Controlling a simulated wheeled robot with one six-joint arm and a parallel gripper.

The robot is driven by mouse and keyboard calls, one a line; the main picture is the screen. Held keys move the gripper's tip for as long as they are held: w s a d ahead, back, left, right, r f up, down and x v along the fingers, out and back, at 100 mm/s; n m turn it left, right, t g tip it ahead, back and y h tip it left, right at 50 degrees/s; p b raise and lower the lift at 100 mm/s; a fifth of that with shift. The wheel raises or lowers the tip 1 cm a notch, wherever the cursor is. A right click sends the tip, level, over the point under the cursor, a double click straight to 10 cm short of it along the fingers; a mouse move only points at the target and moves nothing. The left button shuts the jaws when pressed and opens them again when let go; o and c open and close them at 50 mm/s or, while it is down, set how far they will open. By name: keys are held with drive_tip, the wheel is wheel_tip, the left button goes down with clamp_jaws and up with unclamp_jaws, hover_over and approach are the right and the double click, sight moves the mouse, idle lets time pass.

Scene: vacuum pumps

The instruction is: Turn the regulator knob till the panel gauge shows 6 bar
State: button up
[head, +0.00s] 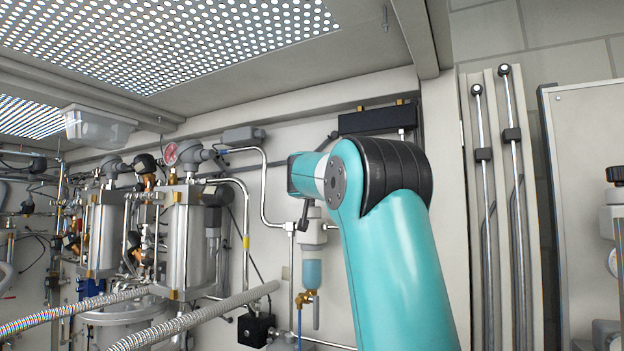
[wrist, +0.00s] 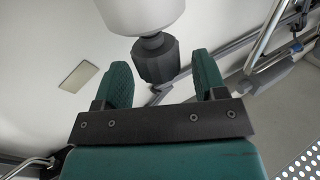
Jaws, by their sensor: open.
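In the wrist view a dark ribbed knob (wrist: 156,60) sits on the end of a pale cylindrical body (wrist: 140,14). My gripper (wrist: 162,70) is open, with one green finger on each side of the knob in the picture. A gap shows between the knob and each finger, so neither touches it. The depth of the fingers along the knob is hard to judge. In the head view my arm hides most of the gripper. A filter unit with a blue bowl (head: 312,272) hangs just left of my arm. No gauge reading 6 bar is legible.
A small round dial with red on it (head: 171,152) stands among the pumps and pipes at left, too small to read. A ribbed hose (head: 200,318) crosses the lower left. Steel rods (head: 515,170) run up the wall at right, beside a pale panel (head: 580,180).

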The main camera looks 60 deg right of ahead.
drive_tip(key=shift+w+d, duration=0.4)
drive_tip(key=shift+d, duration=0.2)
drive_tip(key=c, duration=0.9)
idle(0.4)
drive_tip(key=o, duration=0.9)
